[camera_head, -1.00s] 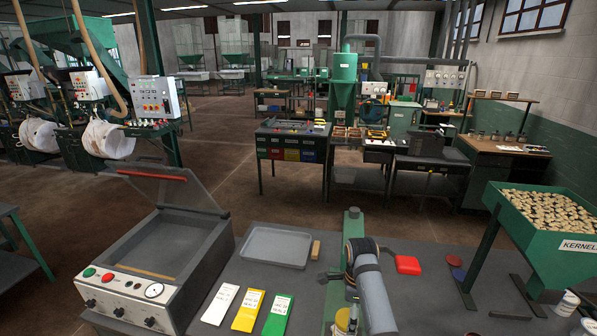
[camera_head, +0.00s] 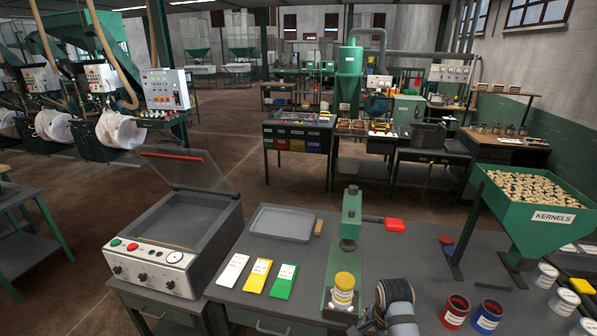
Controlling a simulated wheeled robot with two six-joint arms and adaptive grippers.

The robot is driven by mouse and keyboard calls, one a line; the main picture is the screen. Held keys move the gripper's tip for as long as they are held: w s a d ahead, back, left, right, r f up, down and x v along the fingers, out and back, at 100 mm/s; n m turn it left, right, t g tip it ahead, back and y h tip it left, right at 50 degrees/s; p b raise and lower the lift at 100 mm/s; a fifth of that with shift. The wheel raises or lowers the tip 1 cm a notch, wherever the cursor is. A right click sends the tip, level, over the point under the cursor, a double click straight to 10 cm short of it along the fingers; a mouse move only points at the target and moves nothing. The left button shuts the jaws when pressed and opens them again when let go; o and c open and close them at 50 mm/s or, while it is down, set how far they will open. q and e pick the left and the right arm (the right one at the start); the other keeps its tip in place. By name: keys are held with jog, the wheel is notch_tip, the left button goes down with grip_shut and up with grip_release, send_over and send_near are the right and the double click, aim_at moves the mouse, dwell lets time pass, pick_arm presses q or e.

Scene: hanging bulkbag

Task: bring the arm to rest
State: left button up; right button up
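Part of one of my arms (camera_head: 396,302), a grey rounded joint and link, shows at the bottom edge, right of the green press. Its fingers cannot be made out, and what lies below the picture edge is hidden. My other arm is out of the picture. The arm is close to the press base, and I cannot tell whether they touch. The bulk bags (camera_head: 122,130) hang white and bulging under the machines at the far left, away from the arm.
The green press (camera_head: 350,215) has a yellow-topped stack (camera_head: 344,287) on its base. On the bench are a vacuum sealer (camera_head: 180,225), a grey tray (camera_head: 280,223) and several labelled pouches (camera_head: 257,276). A kernel hopper (camera_head: 545,218) and several cans (camera_head: 487,316) stand right.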

jog(key=s+d+r+n+t, duration=0.1)
jog(key=s+d+r+n, duration=0.1)
jog(key=s+n, duration=0.6)
jog(key=s+d+r+n+t, duration=0.1)
jog(key=s+r+n, duration=0.1)
jog(key=s+n, duration=0.65)
jog(key=s+d+f+m+b, duration=0.15)
jog(key=f+b, duration=0.25)
jog(key=f, duration=1.2)
jog(key=s+d+f+b, duration=0.1)
jog(key=s+f+b, duration=0.15)
jog(key=f, duration=1.35)
pick_arm(q)
notch_tip(320, 180, down, 13)
jog(key=s+b, duration=0.1)
jog(key=b, duration=0.5)
jog(key=shift+s+b, duration=0.2)
jog(key=shift+b, duration=0.1)
pick_arm(e)
jog(key=s+f+g, duration=0.1)
jog(key=s+f, duration=0.8)
jog(key=f, duration=0.3)
jog(key=s+d+f+g, duration=0.1)
jog(key=s+f, duration=0.8)
jog(key=f, duration=0.3)
jog(key=shift+s+d, duration=0.25)
jog(key=shift+d, duration=0.05)
pick_arm(q)
jog(key=shift+f, duration=0.1)
